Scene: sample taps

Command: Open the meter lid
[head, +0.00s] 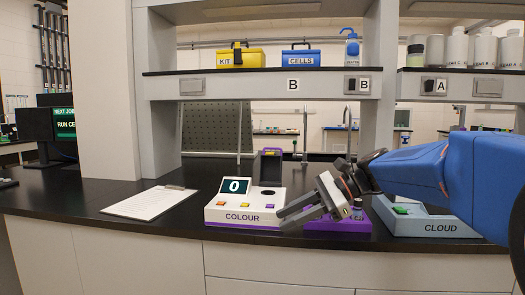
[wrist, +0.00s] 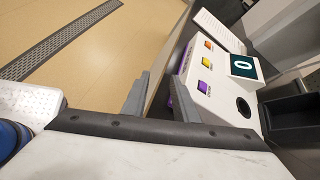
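The white COLOUR meter (head: 245,207) stands on the black bench, with a display reading 0, coloured buttons and a dark round well. Its dark lid (head: 271,166) appears to stand raised behind the well. The meter also shows in the wrist view (wrist: 222,90), with the dark well beside a black box-like part. My gripper (head: 282,219) is in front of the meter's lower right side, fingers pointing left. In the wrist view my gripper (wrist: 166,75) has a gap between its fingers, with nothing held. The blue-grey CLOUD meter (head: 430,222) is partly hidden by my arm.
A purple object (head: 320,225) sits between the meters, partly behind my gripper. A clipboard (head: 150,202) lies left on the bench. The shelf above holds a yellow KIT box (head: 235,58), a blue CELLS box (head: 301,58) and bottles. Bench between clipboard and monitor is clear.

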